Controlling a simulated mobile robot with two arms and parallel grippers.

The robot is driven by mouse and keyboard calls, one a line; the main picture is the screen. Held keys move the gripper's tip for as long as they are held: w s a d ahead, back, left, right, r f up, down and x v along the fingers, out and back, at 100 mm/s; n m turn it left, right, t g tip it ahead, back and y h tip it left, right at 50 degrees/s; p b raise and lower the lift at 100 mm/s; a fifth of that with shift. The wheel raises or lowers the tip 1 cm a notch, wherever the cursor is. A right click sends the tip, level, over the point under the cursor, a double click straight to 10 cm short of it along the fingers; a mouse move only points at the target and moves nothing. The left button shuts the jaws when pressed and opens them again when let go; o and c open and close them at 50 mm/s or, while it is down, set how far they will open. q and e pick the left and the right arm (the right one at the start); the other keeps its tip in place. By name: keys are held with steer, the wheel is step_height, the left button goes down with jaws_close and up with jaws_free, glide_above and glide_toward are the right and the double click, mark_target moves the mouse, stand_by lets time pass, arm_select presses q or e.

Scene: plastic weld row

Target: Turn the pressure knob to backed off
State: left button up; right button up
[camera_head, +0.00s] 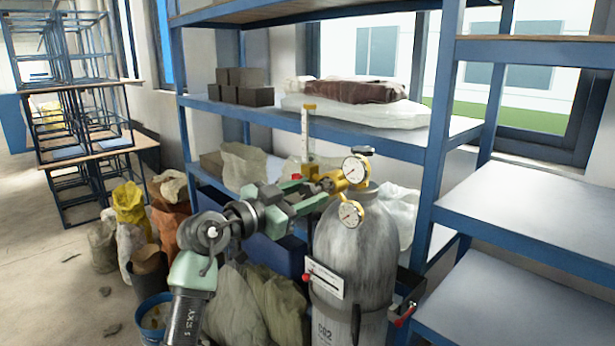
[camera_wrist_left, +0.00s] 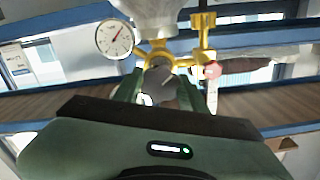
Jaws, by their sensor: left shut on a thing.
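A grey gas cylinder (camera_head: 355,255) stands upright in front of the shelf. A brass regulator (camera_head: 336,182) with two round white gauges (camera_head: 355,169) (camera_head: 350,213) sits at its top. My left gripper (camera_head: 322,187) reaches in from the left and meets the regulator's left side. In the left wrist view, the dark grey pressure knob (camera_wrist_left: 160,84) lies between the fingers of my left gripper (camera_wrist_left: 163,92), which is shut on it. The fingers hide the knob in the head view. A gauge (camera_wrist_left: 115,38) shows left of the knob in the left wrist view. My right gripper is not in view.
A clear flow tube (camera_head: 304,130) rises from the regulator, close to my gripper. A blue shelf (camera_head: 432,150) with bricks (camera_head: 242,88) and sacks stands behind. Sacks (camera_head: 130,205) and a blue bucket (camera_head: 152,315) stand at the left. The floor at far left is mostly open.

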arm_select(q)
steer(key=shift+f+n+p, duration=0.1)
steer(key=shift+n+p, duration=0.45)
steer(key=shift+n, duration=0.05)
steer(key=shift+f, duration=0.1)
steer(key=o, duration=1.4)
steer(key=shift+c, duration=0.2)
steer(key=b+v, duration=0.3)
steer(key=v, duration=0.4)
steer(key=shift+s+a, duration=0.3)
steer(key=shift+a, duration=0.05)
